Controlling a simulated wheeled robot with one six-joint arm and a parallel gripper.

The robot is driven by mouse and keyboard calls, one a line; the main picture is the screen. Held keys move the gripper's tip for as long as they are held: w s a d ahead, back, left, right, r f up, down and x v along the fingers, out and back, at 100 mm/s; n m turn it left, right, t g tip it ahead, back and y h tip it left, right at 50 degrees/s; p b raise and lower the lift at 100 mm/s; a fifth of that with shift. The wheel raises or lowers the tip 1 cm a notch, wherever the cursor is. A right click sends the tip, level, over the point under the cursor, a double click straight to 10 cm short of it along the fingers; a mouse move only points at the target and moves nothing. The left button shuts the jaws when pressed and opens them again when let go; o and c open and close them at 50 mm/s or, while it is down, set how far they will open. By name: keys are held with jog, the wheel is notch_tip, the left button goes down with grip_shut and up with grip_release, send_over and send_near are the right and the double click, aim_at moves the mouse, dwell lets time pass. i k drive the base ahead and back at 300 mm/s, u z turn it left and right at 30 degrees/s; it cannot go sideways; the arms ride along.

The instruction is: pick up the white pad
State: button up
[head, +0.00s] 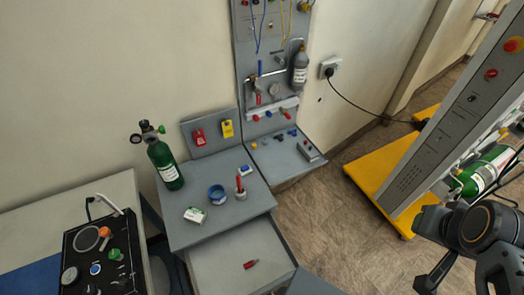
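A small white pad-like item with green marks (195,215) lies flat on the grey bench top (222,232), near its front left. A smaller white and blue item (246,170) lies farther back on the same top; I cannot tell for sure which of the two is the white pad. The dark end of my arm shows at the lower right, with my gripper (458,280) partly cut off by the frame edge. It is far to the right of the bench and touches neither item. Its finger opening is not clear.
A green cylinder (164,165), a blue ring-shaped container (217,194) and a red-tipped holder (240,190) stand on the bench. An open drawer (225,262) below holds a red item (251,264). A yellow-based cart (366,178) stands right; floor between is clear.

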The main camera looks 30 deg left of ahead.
aim_at(245, 170)
jog(key=i, duration=2.35)
jog(key=u, duration=5.55)
